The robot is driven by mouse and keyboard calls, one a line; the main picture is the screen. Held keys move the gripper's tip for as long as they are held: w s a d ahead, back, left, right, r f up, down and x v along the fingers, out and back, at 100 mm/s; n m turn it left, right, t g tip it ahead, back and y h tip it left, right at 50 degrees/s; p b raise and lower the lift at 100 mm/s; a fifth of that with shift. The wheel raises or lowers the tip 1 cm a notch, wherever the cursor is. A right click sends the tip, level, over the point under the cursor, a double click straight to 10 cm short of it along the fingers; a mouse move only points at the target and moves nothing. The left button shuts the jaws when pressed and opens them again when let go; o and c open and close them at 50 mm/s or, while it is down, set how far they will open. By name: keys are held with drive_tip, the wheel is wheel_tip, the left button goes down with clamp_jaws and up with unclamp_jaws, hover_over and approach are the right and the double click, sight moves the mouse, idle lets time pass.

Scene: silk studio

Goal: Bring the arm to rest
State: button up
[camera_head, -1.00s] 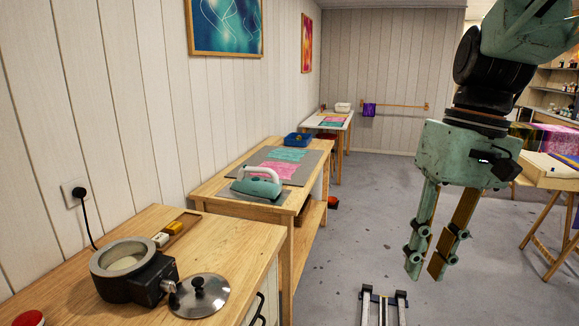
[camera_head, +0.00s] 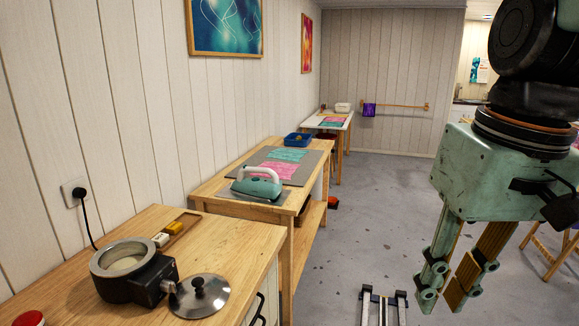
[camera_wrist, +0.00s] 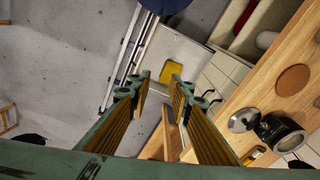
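My gripper (camera_head: 452,290) hangs at the right of the head view, over the floor, with its fingers pointing down. Its two fingers stand apart with nothing between them. In the wrist view my gripper (camera_wrist: 160,82) also shows its fingers spread and empty, above the floor beside the wooden counter. It touches nothing that I can see.
A wooden counter (camera_head: 225,240) with a wax pot (camera_head: 125,272) and a metal lid (camera_head: 199,295) stands at near left. Behind it, a table bears an iron (camera_head: 258,184) and a mat.

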drive_tip(key=s+t, duration=0.2)
drive_tip(key=s, duration=0.6)
drive_tip(key=shift+s+a+f+t+h, duration=0.15)
drive_tip(key=shift+a+f+t+h, duration=0.15)
drive_tip(key=shift+a, duration=0.1)
idle(0.4)
